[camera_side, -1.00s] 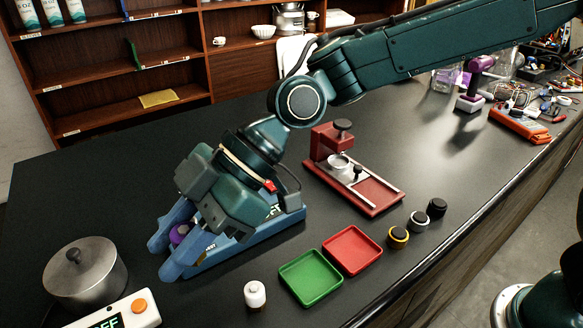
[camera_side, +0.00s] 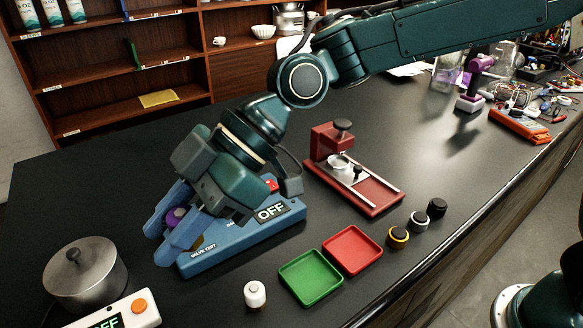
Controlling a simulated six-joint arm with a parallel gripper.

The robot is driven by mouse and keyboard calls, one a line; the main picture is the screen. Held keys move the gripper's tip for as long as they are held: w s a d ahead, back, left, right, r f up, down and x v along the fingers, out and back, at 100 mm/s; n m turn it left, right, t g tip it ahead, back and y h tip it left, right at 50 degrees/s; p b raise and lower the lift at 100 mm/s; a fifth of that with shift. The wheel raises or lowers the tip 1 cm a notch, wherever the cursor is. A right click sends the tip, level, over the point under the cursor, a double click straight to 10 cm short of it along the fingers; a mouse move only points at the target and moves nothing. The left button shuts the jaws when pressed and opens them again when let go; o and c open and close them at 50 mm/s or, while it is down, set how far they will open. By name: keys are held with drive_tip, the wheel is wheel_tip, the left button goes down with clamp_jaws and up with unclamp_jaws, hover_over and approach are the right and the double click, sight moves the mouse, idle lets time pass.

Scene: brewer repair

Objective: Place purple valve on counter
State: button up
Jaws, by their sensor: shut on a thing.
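The purple valve (camera_side: 176,216) is between the blue fingers of my gripper (camera_side: 172,234), which is shut on it. Only the valve's top shows; the fingers hide the rest. My gripper is over the left end of the blue valve test box (camera_side: 240,244), whose display reads OFF. I cannot tell whether the valve is clear of the box. The black counter (camera_side: 110,195) spreads around the box.
A metal pot (camera_side: 85,275) and a white device with an orange button (camera_side: 128,312) stand at left. A white valve (camera_side: 255,293), green tray (camera_side: 310,278) and red tray (camera_side: 352,250) lie in front. A red press (camera_side: 362,190) stands behind. Counter left of my gripper is bare.

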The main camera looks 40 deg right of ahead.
drive_tip(key=w+d+m+t+h, duration=0.1)
drive_tip(key=w+d+m+t, duration=0.2)
drive_tip(key=w+d, duration=0.45)
drive_tip(key=w+d+m+t, duration=0.25)
drive_tip(key=w+d, duration=0.25)
drive_tip(key=d, duration=0.5)
drive_tip(key=w+d+m+t+h, duration=0.1)
drive_tip(key=d+m, duration=0.1)
drive_tip(key=d, duration=0.6)
drive_tip(key=w+d+m+t+h, duration=0.1)
drive_tip(key=w+d+m+h, duration=0.1)
drive_tip(key=d, duration=0.7)
drive_tip(key=w+d+m+t+h, duration=0.1)
drive_tip(key=d+m+t+h, duration=0.1)
drive_tip(key=d, duration=0.6)
drive_tip(key=shift+w+d+r+m, duration=0.3)
drive_tip(key=shift+d+m, duration=0.1)
drive_tip(key=shift+m, duration=0.35)
drive_tip(key=s+d+m+h, duration=0.3)
drive_tip(key=s+d, duration=0.1)
drive_tip(key=d, duration=0.5)
drive_tip(key=s+d+m+h, duration=0.3)
drive_tip(key=s+d, duration=0.2)
drive_tip(key=d, duration=0.5)
drive_tip(key=s+d+m+h, duration=0.2)
drive_tip(key=s+d, duration=0.3)
drive_tip(key=d, duration=0.5)
drive_tip(key=shift+m+h, duration=0.4)
drive_tip(key=shift+m, duration=0.3)
drive_tip(key=shift+f, duration=0.2)
